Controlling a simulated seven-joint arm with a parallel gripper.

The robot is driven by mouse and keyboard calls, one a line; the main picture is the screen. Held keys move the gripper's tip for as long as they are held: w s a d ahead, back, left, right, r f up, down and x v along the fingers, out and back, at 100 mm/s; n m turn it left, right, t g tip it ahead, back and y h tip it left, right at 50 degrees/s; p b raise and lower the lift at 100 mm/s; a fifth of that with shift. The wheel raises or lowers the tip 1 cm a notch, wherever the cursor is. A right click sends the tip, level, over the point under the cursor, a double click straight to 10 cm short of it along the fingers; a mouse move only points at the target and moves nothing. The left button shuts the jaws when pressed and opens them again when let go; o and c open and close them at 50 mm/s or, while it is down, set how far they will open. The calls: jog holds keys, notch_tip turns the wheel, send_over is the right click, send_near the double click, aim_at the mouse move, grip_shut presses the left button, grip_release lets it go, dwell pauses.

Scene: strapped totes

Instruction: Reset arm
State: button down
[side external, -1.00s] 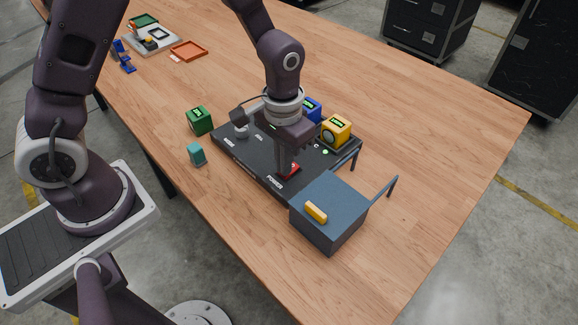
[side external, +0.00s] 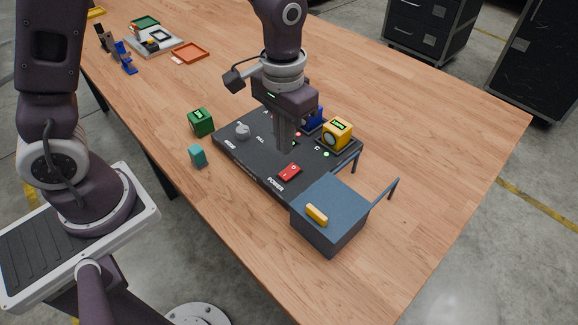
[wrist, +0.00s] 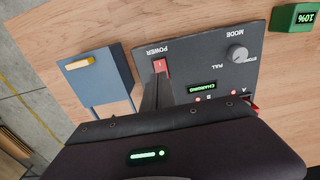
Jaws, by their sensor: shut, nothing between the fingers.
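My gripper (side external: 285,143) is shut and empty, pointing down above the black panel (side external: 253,165). Its fingers also show in the wrist view (wrist: 157,92), close to the red POWER switch (wrist: 161,66) in that picture. In the side view the red switch (side external: 290,172) lies just below the fingertips, with a gap between them. A grey knob (side external: 242,130) stands at the panel's left end. A yellow block (side external: 337,134) and a blue block (side external: 314,118) sit at the panel's far side, the blue one partly hidden by my gripper.
A blue-grey box (side external: 327,240) with a yellow handle (side external: 316,214) stands beside the panel's front right. A green block (side external: 201,122) and a teal block (side external: 198,156) stand to the left. An orange tray (side external: 190,53) lies far back. The right of the table is clear.

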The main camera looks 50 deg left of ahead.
jog(key=s+a+r+t, duration=0.35)
jog(key=s+r, duration=0.25)
jog(key=r, duration=0.6)
jog(key=s+a+r+t, duration=0.1)
jog(key=s+r, duration=0.1)
jog(key=s, duration=0.3)
jog(key=s+a+r+t, duration=0.1)
jog(key=s+a, duration=0.1)
jog(key=s, duration=0.4)
jog(key=shift+a+r, duration=0.2)
jog(key=shift+r, duration=0.15)
